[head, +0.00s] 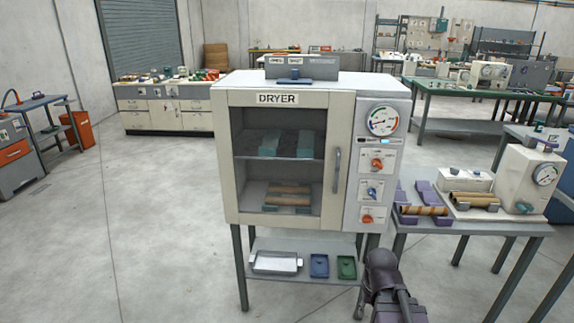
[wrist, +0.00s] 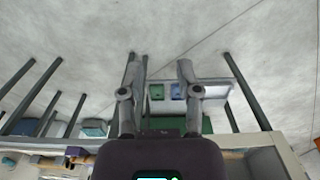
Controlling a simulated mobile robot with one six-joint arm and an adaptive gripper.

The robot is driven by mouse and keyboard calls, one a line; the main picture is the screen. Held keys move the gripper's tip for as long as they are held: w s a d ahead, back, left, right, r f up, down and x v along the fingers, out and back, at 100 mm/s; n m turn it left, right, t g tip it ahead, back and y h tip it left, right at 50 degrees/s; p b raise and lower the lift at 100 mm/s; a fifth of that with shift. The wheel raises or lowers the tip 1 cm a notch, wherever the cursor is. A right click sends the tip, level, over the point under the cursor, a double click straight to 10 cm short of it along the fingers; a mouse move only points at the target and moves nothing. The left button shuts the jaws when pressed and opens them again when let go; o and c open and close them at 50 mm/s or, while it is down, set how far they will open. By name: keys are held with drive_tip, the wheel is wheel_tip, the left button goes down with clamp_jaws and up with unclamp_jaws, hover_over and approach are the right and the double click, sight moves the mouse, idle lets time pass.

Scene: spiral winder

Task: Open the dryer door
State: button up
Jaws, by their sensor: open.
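The cream dryer (head: 228,160) stands on dark legs in the middle of the head view. Its glass-fronted door (head: 240,101) is shut. A vertical grey handle (head: 337,170) is on the door's right side. Through the glass, dark and teal items show on an upper shelf and brown rolls lie below. In the wrist view my gripper (wrist: 158,64) is open, with its two fingers apart and nothing between them. In the head view my arm is at the bottom, low and right of the handle. The gripper is apart from the handle.
Dials and knobs (head: 377,164) are right of the door. A shelf under the dryer holds a white tray (head: 275,262), a blue tray (head: 319,265) and a green tray (head: 346,267). A table (head: 480,226) with rolls and a gauge unit stands close right. Floor at left is clear.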

drive_tip(key=w+d+n+t+h, duration=0.1)
drive_tip(key=w+d+n+h, duration=0.1)
drive_tip(key=w, duration=0.3)
drive_tip(key=w+d+r+n+t+h, duration=0.1)
drive_tip(key=w+n+t+h, duration=0.1)
drive_tip(key=w, duration=0.4)
drive_tip(key=shift+w+d+r+n+t+b, duration=0.3)
drive_tip(key=shift+d+n, duration=0.1)
drive_tip(key=shift+n, duration=0.5)
drive_tip(key=n+t+b, duration=0.1)
drive_tip(key=n+t, duration=1.3)
drive_tip(key=n, duration=1.4)
approach(337, 169)
drive_tip(key=d+v, duration=0.1)
drive_tip(key=v, duration=0.2)
drive_tip(key=shift+a+y, duration=0.3)
drive_tip(key=shift+a, duration=0.05)
drive_tip(key=shift+w, duration=0.1)
drive_tip(key=w+d, duration=0.1)
drive_tip(key=w, duration=0.3)
drive_tip(key=w+d, duration=0.1)
drive_tip(key=w, duration=0.8)
drive_tip(key=shift+w+d, duration=0.15)
drive_tip(key=shift+d, duration=0.25)
drive_tip(key=shift+c, duration=0.2)
clamp_jaws()
